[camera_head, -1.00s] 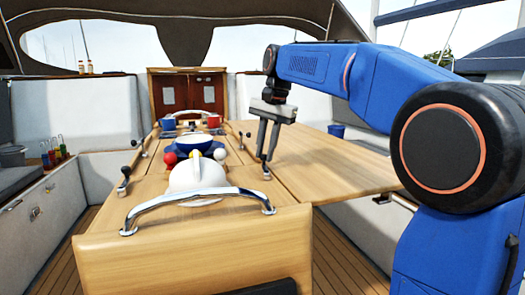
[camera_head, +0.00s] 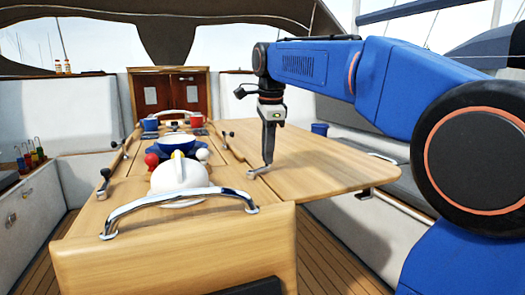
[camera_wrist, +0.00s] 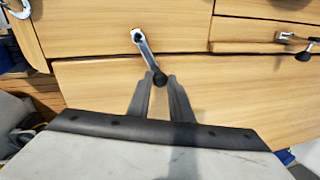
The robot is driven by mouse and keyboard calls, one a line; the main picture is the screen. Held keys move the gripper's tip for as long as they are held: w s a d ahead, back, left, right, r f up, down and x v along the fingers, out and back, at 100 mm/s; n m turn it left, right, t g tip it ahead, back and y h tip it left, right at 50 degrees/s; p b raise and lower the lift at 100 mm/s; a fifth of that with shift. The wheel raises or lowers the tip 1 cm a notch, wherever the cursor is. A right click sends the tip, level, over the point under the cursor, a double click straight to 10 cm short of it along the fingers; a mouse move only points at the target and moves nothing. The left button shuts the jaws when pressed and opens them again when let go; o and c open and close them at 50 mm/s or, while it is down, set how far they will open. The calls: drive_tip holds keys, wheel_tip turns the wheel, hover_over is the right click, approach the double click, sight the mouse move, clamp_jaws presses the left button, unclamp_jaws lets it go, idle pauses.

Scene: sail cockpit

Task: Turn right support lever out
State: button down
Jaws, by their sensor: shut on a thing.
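The right support lever (camera_head: 257,171) is a short chrome arm on the right side of the table top. It also shows in the wrist view (camera_wrist: 144,50), running from its pivot at the upper left to a black knob (camera_wrist: 160,79). My gripper (camera_head: 268,164) points down at the lever's outer end. In the wrist view my gripper's fingertips (camera_wrist: 160,82) are shut on the black knob. The lever points right, across the seam and over the raised right table leaf (camera_head: 325,170). The knob is hidden by the fingers in the head view.
Another lever (camera_wrist: 296,39) lies at the wrist view's upper right. The leaf's top is clear.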

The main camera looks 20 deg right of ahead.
drive_tip(key=shift+s+d+m+h, duration=0.15)
drive_tip(key=shift+s+m, duration=0.35)
drive_tip(key=shift+m, duration=0.35)
drive_tip(key=shift+s+m+h, duration=0.1)
drive_tip(key=shift+s+m, duration=0.4)
drive_tip(key=shift+m, duration=0.4)
drive_tip(key=shift+s+d+m+h, duration=0.15)
drive_tip(key=shift+s+m, duration=0.35)
drive_tip(key=shift+m, duration=0.35)
drive_tip(key=shift+a, duration=0.1)
drive_tip(key=c, duration=1.6)
unclamp_jaws()
drive_tip(key=v, duration=1.7)
drive_tip(key=shift+w+r, duration=0.15)
drive_tip(key=shift+r, duration=0.1)
